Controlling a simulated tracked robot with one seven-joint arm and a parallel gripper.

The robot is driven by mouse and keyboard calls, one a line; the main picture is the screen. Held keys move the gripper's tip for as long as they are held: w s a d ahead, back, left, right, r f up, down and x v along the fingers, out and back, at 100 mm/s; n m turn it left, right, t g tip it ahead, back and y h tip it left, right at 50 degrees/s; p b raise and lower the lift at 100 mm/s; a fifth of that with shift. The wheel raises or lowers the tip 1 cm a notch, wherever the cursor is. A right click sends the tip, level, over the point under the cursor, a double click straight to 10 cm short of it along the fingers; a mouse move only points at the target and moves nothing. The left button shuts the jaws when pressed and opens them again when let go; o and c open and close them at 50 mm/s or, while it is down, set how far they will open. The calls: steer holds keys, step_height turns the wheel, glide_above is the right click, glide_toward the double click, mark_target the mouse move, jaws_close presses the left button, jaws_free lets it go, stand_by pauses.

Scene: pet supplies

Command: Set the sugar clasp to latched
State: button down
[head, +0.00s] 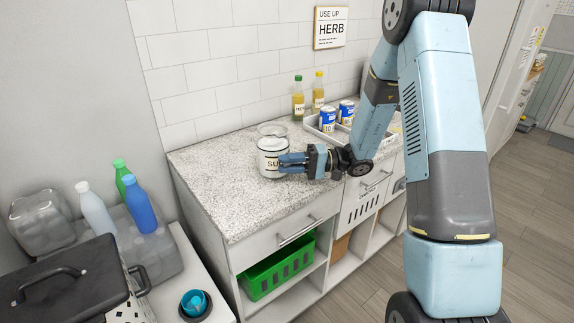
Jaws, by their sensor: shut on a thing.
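The sugar jar (268,161) stands on the speckled countertop. It is a clear jar with white contents and a label that reads "SU", the rest hidden by my gripper. A round glass lid (272,131) shows at its top and looks raised at the back. My gripper (284,163) reaches in from the right, with its fingers at the jar's right front side. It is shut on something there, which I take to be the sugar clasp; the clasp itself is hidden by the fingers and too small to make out.
A white tray (322,137) with blue cans (327,118) stands right of the jar, with two bottles (298,98) behind. The countertop (222,180) left of the jar is clear. A green basket (278,270) sits on the shelf below. Coloured bottles (140,205) stand at the left.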

steer(key=shift+d, duration=0.1)
steer(key=m, duration=0.1)
steer(key=r+m+h, duration=0.1)
steer(key=m, duration=0.1)
steer(key=m+h, duration=0.1)
steer(key=shift+s+r+m, duration=0.1)
steer(key=shift+r+m, duration=0.2)
steer(key=shift+r, duration=0.1)
steer(key=shift+r+m+g+h, duration=0.4)
steer(key=shift+m+h, duration=0.1)
steer(key=shift+m, duration=0.45)
steer(key=shift+r+m+g+h, duration=0.35)
steer(key=shift+m+h, duration=0.15)
steer(key=shift+m, duration=0.45)
steer(key=shift+w+r+m, duration=0.15)
steer(key=shift+w+m, duration=0.05)
steer(key=shift+m, duration=0.2)
steer(key=c, duration=1)
jaws_free()
steer(key=shift+c, duration=0.2)
